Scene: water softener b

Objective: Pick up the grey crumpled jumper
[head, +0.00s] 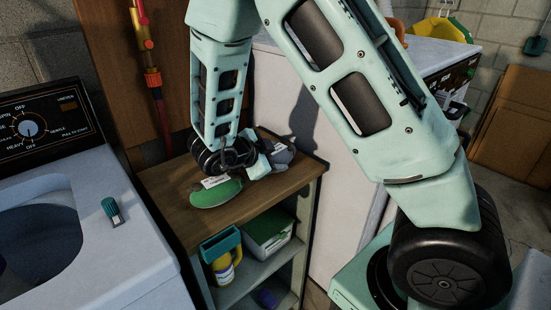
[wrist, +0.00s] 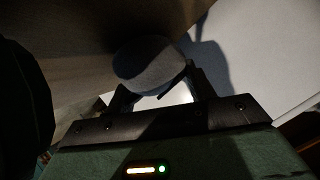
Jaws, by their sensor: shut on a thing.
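The grey crumpled jumper (head: 284,156) is a small dark grey bundle at the back right of the wooden shelf top, partly hidden by my gripper (head: 264,160). In the wrist view a rounded grey part of the jumper (wrist: 150,62) sits at the fingertips of my gripper (wrist: 155,90). The fingers are shut on it. I cannot tell from these views whether it is clear of the shelf top.
A green item (head: 214,193) with a white label lies on the wooden shelf top (head: 170,210), left of my gripper. A washing machine (head: 110,250) with an open drum stands at left, a green-capped item (head: 112,211) on it. A white appliance (head: 340,205) stands at right.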

